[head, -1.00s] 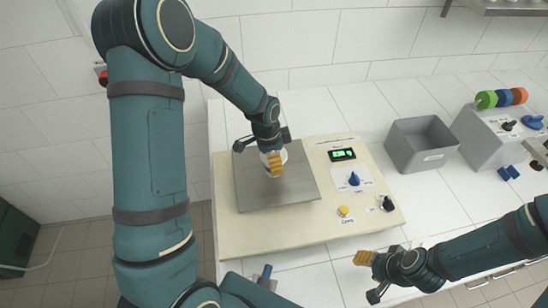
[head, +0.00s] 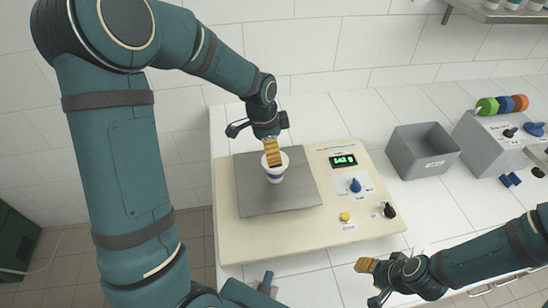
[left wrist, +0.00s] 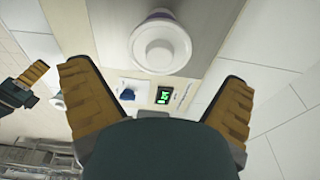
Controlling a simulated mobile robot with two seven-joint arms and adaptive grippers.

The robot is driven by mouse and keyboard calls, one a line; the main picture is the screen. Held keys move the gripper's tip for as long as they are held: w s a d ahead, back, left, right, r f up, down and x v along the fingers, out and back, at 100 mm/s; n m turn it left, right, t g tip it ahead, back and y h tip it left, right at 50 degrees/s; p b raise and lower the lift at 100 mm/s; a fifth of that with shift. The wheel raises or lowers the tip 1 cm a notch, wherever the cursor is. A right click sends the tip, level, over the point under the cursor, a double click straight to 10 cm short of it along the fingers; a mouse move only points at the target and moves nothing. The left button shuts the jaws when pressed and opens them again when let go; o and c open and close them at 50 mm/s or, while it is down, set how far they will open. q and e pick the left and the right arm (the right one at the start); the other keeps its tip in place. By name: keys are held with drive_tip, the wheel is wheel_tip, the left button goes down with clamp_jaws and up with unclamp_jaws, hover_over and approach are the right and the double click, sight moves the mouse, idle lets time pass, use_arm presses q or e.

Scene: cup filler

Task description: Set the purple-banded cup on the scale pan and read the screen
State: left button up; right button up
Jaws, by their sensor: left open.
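The white cup with a purple band (head: 275,174) stands upright on the grey scale pan (head: 250,196). My left gripper (head: 272,158) is open at the cup's back rim in the head view. In the left wrist view the cup (left wrist: 160,46) shows beyond the spread fingers, clear of both. The scale's screen (head: 343,160) is lit green and appears to read 142.0; the last digit is small. The screen (left wrist: 164,96) also shows in the wrist view. My right gripper (head: 366,267) is at the front right, seen side-on, with nothing visible in it.
The scale's cream board (head: 300,237) carries a blue knob (head: 355,186), a yellow button (head: 345,217) and a black knob (head: 389,211). A grey bin (head: 420,150) stands to the right. Beyond it is a grey box (head: 490,140) with coloured rings. White counter lies between.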

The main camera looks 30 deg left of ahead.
use_arm(q)
drive_tip(key=shift+s+a+r, duration=0.1)
drive_tip(key=shift+a+r, duration=0.05)
drive_tip(key=shift+r, duration=0.9)
drive_tip(key=shift+s+a+r, duration=0.1)
drive_tip(key=shift+r, duration=0.95)
drive_tip(key=shift+d+f, duration=0.1)
